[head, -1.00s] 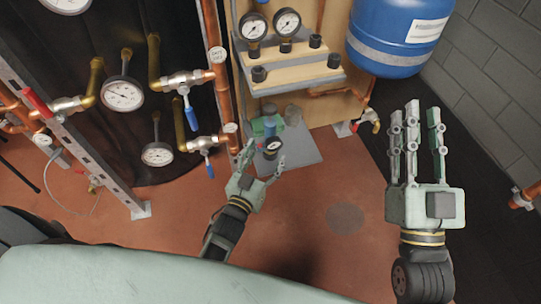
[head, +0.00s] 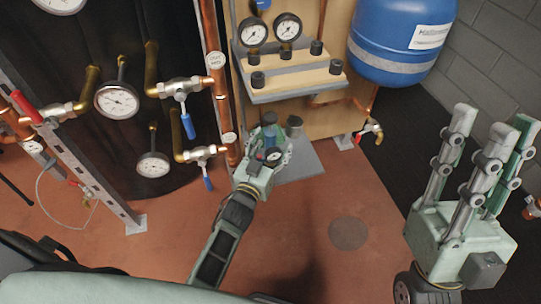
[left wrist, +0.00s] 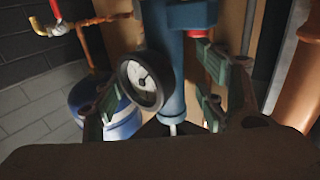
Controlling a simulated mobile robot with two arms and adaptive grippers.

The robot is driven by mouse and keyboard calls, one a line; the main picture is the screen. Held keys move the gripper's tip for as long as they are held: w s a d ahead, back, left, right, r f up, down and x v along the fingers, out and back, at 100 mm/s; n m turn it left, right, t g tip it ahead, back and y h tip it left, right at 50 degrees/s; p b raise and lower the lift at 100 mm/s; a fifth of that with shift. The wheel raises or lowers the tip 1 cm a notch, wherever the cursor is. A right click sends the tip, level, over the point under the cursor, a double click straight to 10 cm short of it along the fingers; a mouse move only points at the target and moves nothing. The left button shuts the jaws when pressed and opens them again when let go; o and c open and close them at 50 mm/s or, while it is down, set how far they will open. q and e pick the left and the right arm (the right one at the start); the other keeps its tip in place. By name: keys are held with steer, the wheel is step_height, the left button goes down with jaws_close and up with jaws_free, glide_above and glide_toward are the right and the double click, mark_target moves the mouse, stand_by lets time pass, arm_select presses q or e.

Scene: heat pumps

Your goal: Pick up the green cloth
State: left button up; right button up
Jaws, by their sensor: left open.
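I cannot make out a green cloth for certain in either view. My left gripper (head: 268,148) is low in front of the grey plate, by a blue device with a round gauge (head: 272,155). In the left wrist view the device's blue body (left wrist: 172,75) and gauge (left wrist: 143,82) stand between the open fingers of the left gripper (left wrist: 160,108). The fingers look apart from the body. In the head view the fingers and hand partly hide the device. My right gripper (head: 492,130) is raised at the right, fingers spread and empty.
The grey plate (head: 303,166) lies on the red-brown floor, with a small grey container (head: 294,127) on it. A gauge shelf (head: 295,80) overhangs behind. Copper pipes and blue-handled valves (head: 188,125) stand left; a blue tank (head: 395,40) hangs right. The floor in front is clear.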

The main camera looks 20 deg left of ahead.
arm_select(q)
steer(key=shift+w, duration=0.45)
jaws_close()
steer(key=shift+r, duration=0.1)
stand_by(0.5)
